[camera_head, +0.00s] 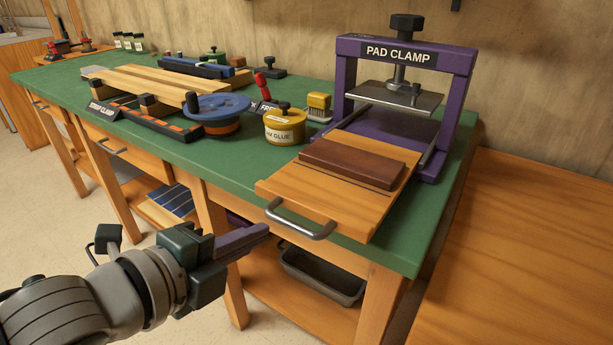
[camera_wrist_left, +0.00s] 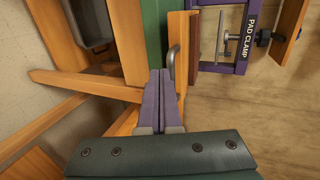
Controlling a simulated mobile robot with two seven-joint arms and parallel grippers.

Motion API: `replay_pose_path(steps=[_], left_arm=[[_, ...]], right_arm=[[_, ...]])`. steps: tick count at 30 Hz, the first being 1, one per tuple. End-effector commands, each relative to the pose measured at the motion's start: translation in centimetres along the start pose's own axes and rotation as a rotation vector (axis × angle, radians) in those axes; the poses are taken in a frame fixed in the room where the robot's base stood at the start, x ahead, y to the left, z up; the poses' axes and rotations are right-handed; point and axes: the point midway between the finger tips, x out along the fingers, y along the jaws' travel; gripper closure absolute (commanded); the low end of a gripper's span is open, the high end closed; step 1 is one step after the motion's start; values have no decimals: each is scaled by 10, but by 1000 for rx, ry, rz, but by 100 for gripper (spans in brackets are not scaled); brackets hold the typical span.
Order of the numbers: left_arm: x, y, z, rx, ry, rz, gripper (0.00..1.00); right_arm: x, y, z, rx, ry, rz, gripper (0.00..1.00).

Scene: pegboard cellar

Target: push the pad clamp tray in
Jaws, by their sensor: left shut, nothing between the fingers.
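The pad clamp (camera_head: 455,95) is a purple frame with a black screw knob and a grey press plate, at the back right of the green bench. Its wooden tray (camera_head: 325,203) is slid out toward me and overhangs the front edge. A dark brown block (camera_head: 350,163) lies flat on the tray. A grey metal handle (camera_head: 300,222) is on the tray's front; it also shows in the left wrist view (camera_wrist_left: 173,62). My left gripper (camera_head: 266,231) is shut and empty, just left of and below the handle, apparently apart from it. My right gripper is out of view.
On the green bench (camera_head: 235,165), a yellow glue tub (camera_head: 284,127) and a blue round disc (camera_head: 216,108) stand left of the tray. A strip clamp (camera_head: 135,112) lies further left. A grey bin (camera_head: 320,275) sits on the shelf below. An orange wooden surface (camera_head: 530,240) lies right.

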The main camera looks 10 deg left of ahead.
Motion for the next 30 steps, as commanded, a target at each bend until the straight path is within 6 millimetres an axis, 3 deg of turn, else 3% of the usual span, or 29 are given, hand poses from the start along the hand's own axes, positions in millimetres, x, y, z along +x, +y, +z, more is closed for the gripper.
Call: replay_pose_path(steps=[20,30], left_arm=[[15,-8,0,0,0,0,100],[59,-24,-1,3,0,-3,100]], right_arm=[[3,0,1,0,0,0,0],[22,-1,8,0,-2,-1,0]])
